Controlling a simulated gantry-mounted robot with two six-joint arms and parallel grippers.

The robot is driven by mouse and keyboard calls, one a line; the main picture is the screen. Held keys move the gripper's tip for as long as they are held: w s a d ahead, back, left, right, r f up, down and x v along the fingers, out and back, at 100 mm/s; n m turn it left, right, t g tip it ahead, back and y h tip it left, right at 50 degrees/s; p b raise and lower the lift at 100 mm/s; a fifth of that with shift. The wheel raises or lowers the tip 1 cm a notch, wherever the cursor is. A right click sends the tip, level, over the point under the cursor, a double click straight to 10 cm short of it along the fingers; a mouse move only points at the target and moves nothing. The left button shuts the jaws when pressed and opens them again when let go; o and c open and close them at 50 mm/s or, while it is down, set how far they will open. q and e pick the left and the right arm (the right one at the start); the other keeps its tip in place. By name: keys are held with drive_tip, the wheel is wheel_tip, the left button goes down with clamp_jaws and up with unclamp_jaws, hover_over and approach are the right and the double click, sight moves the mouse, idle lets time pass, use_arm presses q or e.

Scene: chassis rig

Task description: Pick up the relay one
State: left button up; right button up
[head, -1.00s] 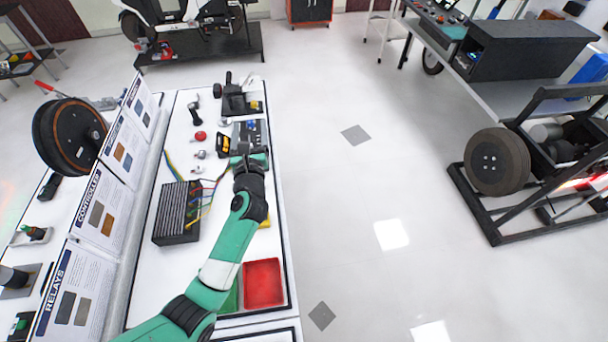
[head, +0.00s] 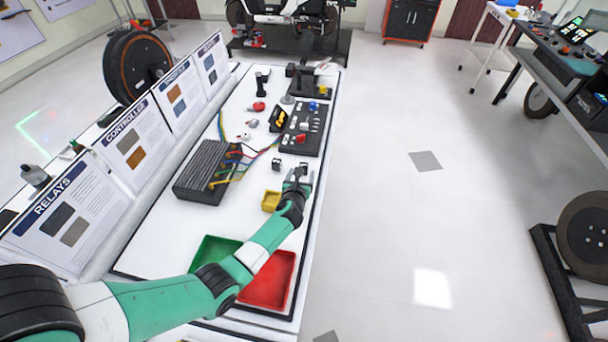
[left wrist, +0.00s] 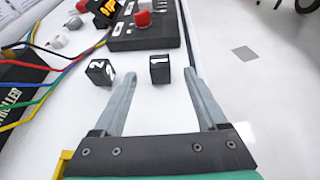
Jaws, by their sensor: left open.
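Relay one, a small black block with a white "1" (left wrist: 160,69), stands on the white table in the left wrist view. It lies just ahead of and between the tips of my left gripper (left wrist: 159,80). The fingers are open and empty. Relay two, a similar block marked "2" (left wrist: 101,72), stands to its left, just outside the left finger. In the head view, relay two (head: 277,164) shows left of my left gripper (head: 298,178); relay one is at the fingertips, partly hidden. My right gripper is not in view.
A black panel with switches (head: 304,128) lies beyond the relays. A finned black controller (head: 203,170) with coloured wires is to the left. A yellow holder (head: 270,201), green tray (head: 213,252) and red tray (head: 268,280) are nearer. The table's right edge is close.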

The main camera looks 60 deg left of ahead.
sight(303, 167)
use_arm(q)
drive_tip(key=shift+w+a+f, duration=0.1)
drive_tip(key=shift+a, duration=0.05)
drive_tip(key=b+x, duration=0.4)
drive_tip(key=x, duration=0.1)
drive_tip(key=shift+a, duration=0.2)
drive_tip(key=shift+c, duration=0.2)
clamp_jaws()
